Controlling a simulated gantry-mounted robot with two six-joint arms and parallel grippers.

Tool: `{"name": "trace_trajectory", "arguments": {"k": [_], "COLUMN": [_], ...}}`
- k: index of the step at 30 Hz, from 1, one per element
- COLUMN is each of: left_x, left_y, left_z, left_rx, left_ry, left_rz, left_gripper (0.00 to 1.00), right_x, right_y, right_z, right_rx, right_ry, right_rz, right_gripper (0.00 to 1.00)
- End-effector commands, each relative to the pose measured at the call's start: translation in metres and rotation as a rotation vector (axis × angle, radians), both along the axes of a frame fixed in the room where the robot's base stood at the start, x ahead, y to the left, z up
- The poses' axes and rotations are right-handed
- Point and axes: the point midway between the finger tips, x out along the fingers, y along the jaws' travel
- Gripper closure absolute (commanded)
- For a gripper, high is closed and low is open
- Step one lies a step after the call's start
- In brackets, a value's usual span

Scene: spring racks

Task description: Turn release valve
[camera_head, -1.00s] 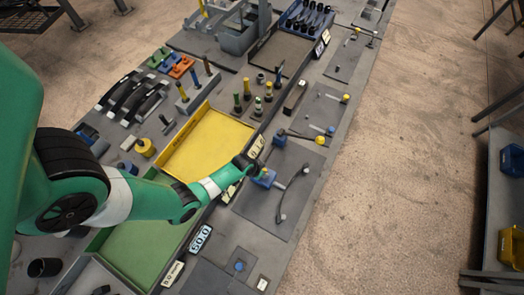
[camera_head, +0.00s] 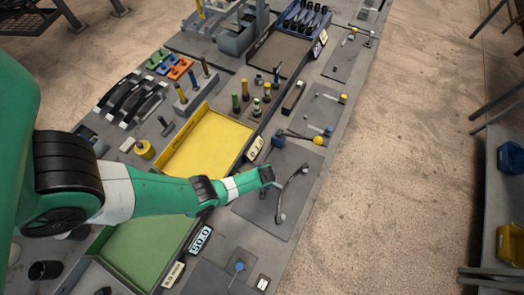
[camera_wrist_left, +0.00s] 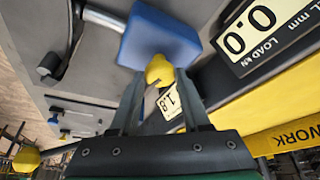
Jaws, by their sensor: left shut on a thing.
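In the left wrist view a blue block (camera_wrist_left: 160,38) has a round yellow knob (camera_wrist_left: 159,68) on its near side. My left gripper (camera_wrist_left: 160,77) is shut on this knob, with one finger on each side of it. A silver rod (camera_wrist_left: 102,18) sticks out beside the block. In the head view my left gripper (camera_head: 262,182) is over a grey plate (camera_head: 262,210) right of the trays, and the arm largely hides the block and knob. A curved dark rod (camera_head: 290,182) lies on the plate to its right. My right gripper is not in view.
A yellow tray (camera_head: 163,165) and a green tray (camera_head: 122,262) lie left of the plate. Another blue block (camera_head: 278,141) with a lever and yellow knob (camera_head: 318,140) stands just beyond. A display (camera_head: 200,240) stands near the green tray.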

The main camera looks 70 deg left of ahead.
Motion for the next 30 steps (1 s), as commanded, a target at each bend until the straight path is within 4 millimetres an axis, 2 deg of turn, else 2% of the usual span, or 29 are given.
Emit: {"name": "trace_trajectory", "arguments": {"k": [12,29,30], "left_x": [0.0007,0.0002,0.0002], "left_y": [-0.0005,-0.0007,-0.0006], "left_z": [-0.0018,-0.0018,-0.0018], "left_rx": [-0.002,-0.004,-0.003], "left_ry": [-0.001,-0.002,-0.001], "left_rz": [0.209,0.240,0.240], "left_gripper": [1.00,1.00,0.46], "right_x": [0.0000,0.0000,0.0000], "right_y": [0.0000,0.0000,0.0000], "right_z": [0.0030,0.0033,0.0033], "right_rx": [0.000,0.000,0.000], "right_ry": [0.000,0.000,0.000], "right_rz": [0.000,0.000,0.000], "right_gripper": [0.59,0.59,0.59]}}
